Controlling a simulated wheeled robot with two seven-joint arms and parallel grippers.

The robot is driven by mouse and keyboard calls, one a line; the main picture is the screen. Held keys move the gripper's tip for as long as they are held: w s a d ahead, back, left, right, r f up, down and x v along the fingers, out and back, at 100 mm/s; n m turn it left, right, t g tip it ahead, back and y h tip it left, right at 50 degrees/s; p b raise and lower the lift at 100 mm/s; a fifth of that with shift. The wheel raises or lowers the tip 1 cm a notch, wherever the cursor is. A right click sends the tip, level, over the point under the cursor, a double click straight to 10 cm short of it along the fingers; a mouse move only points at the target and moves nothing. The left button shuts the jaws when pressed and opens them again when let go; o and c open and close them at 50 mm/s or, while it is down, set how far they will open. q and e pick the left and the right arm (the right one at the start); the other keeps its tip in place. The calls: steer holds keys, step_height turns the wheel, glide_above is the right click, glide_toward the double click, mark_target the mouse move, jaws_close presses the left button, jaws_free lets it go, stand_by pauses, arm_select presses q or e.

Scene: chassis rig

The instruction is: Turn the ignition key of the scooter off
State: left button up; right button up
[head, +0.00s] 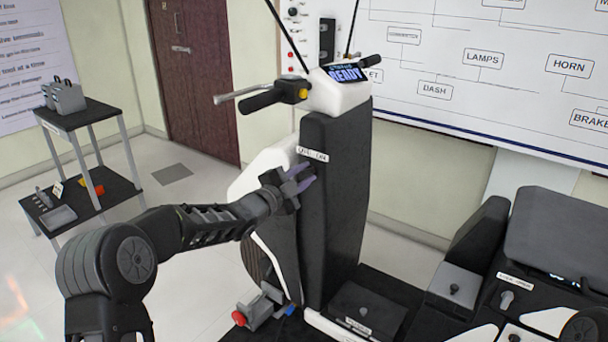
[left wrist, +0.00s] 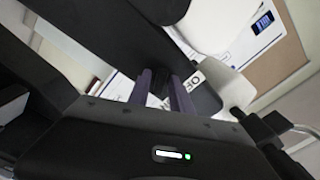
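The scooter's black front column (head: 340,190) stands upright in the head view, with an OFF/ON label (head: 312,154) near its top. The scooter's display (head: 347,73) reads READY. My left gripper (head: 308,173) is at the column's face just below that label. Its two purple fingers are apart. In the left wrist view the left gripper (left wrist: 165,76) has a small dark shape between its fingers, against the black column; I cannot make out whether it is the key. The OFF/ON label is partly covered by a finger there. The key itself is not clearly visible. My right gripper is out of view.
The handlebar with its left grip (head: 258,102) juts out above my left gripper. A red-and-blue-ended part (head: 262,308) sits low beside the column. The black seat and a labelled panel (head: 512,284) are at right. A tool cart (head: 85,170) stands at left.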

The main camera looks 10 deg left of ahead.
arm_select(q)
jaws_close()
steer(key=shift+n, duration=0.4)
steer(key=n, duration=0.6)
steer(key=shift+n, duration=0.4)
steer(key=n+p, duration=0.1)
steer(key=n, duration=0.3)
steer(key=shift+n, duration=0.3)
steer(key=shift+o, duration=1.3)
jaws_free()
